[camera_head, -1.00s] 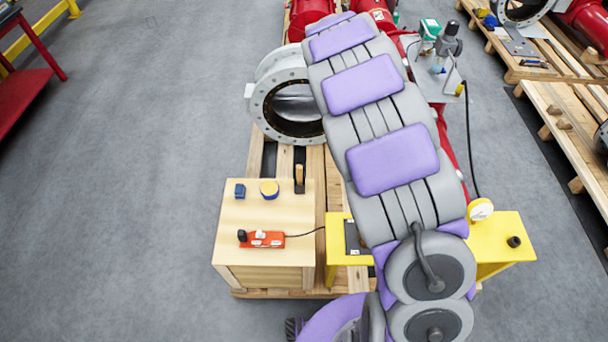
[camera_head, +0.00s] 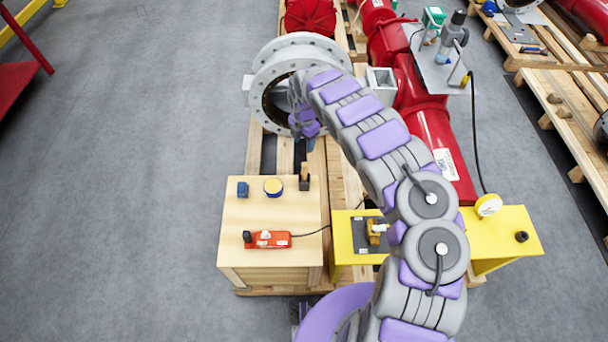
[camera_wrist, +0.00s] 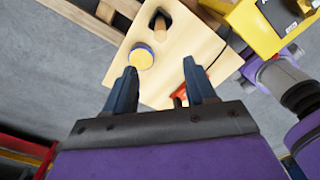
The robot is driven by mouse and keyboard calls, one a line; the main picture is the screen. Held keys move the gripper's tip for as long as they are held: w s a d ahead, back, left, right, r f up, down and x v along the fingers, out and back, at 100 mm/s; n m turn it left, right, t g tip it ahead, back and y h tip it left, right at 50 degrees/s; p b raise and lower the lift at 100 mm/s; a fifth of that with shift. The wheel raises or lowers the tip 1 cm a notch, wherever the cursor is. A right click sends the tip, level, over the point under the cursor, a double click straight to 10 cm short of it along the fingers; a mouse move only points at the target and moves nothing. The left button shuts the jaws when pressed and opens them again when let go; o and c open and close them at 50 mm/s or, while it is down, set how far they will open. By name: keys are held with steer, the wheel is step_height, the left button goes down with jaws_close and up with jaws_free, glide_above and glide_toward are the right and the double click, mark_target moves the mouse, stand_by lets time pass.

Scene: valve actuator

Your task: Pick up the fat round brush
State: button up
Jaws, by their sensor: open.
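The fat round brush (camera_head: 304,177), with a tan handle and a dark lower part, stands near the far right corner of a light wooden box (camera_head: 243,218). In the wrist view the brush (camera_wrist: 158,22) shows near the top edge, beyond my fingertips. My gripper (camera_head: 310,146) is beyond the box in the head view, above and apart from the brush. In the wrist view its two dark blue fingers (camera_wrist: 160,80) are spread, with nothing held between them.
On the box are a yellow-and-blue round tin (camera_head: 273,187), a small blue item (camera_head: 242,189) and a red power strip (camera_head: 267,240). A yellow table (camera_head: 510,230) is to the right. A large flanged valve (camera_head: 258,85) stands behind the box.

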mark_target(304, 164)
steer(key=f+b, duration=0.1)
steer(key=f, duration=0.2)
steer(key=f+b, duration=0.1)
steer(key=f, duration=0.3)
steer(key=f+b, duration=0.1)
steer(key=f, duration=0.2)
steer(key=shift+d+f, duration=0.25)
steer(key=shift+f, duration=0.15)
steer(key=shift+a+f, duration=0.15)
steer(key=shift+f, duration=0.25)
steer(key=shift+f+b, duration=0.3)
steer(key=shift+f, duration=0.25)
step_height(304, 164, down, 4)
steer(key=shift+b, duration=0.8)
steer(key=shift+c, duration=0.5)
jaws_close()
